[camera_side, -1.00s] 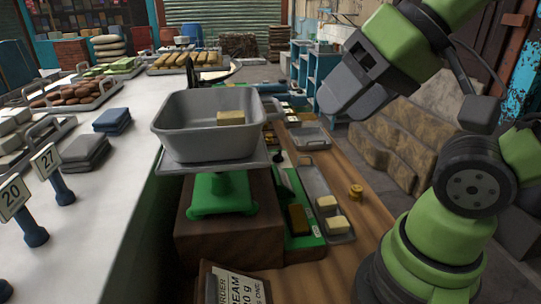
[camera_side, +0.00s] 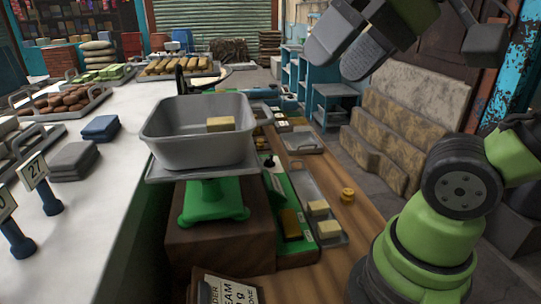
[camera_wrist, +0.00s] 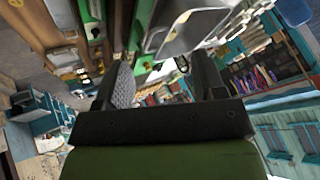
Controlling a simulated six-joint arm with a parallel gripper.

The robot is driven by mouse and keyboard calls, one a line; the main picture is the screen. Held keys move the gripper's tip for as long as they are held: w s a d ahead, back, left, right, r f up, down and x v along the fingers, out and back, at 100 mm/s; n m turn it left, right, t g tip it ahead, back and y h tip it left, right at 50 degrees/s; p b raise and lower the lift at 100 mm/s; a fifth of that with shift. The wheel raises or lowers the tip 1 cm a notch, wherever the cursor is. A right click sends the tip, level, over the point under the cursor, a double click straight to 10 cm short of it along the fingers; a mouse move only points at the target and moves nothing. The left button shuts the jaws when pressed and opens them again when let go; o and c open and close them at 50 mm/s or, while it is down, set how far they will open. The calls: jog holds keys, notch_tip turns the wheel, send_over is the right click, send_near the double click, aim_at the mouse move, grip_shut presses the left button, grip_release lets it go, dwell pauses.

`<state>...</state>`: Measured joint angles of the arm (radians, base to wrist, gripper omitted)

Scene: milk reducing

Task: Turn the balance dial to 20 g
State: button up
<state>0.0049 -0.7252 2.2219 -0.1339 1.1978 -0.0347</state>
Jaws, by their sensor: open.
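A green balance (camera_side: 213,200) stands on a dark wooden block. On it sits a grey pan (camera_side: 185,150) with a pale yellow block (camera_side: 220,124) inside. A green panel (camera_side: 281,185) beside the balance carries a small dark knob (camera_side: 268,162), which may be the dial. I cannot read any scale or setting on it. My gripper (camera_side: 338,62) hangs high at the upper right of the side view, apart from the balance and panel. Its two fingers are apart with nothing between them. In the wrist view, the fingers (camera_wrist: 162,75) also stand apart, and part of a grey pan (camera_wrist: 185,28) shows beyond them.
A grey tray (camera_side: 302,182) with pale blocks (camera_side: 329,229) lies right of the panel. A small brass weight (camera_side: 347,195) stands on the wooden bench. An order card (camera_side: 226,289), partly cut off, lies in front. The white counter (camera_side: 110,190) holds number signs and folded cloths.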

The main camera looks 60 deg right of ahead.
jog(key=w+d+r+n+g, duration=0.15)
jog(key=w+d+r, duration=0.3)
jog(key=w, duration=0.45)
jog(key=n+g, duration=0.2)
jog(key=n, duration=0.4)
send_over(269, 157)
jog(key=s+d, duration=0.1)
jog(key=s, duration=0.3)
notch_tip(269, 157, down, 5)
jog(key=shift+m+t+h, duration=0.25)
jog(key=shift+h, duration=0.15)
jog(key=w+f, duration=0.1)
jog(key=f, duration=0.9)
jog(key=w+f, duration=0.1)
jog(key=f, duration=0.9)
jog(key=w+a+f, duration=0.1)
jog(key=f, duration=0.9)
jog(key=shift+w+f, duration=0.3)
jog(key=shift+f, duration=0.05)
jog(key=c, duration=0.9)
jog(key=shift+c, duration=0.2)
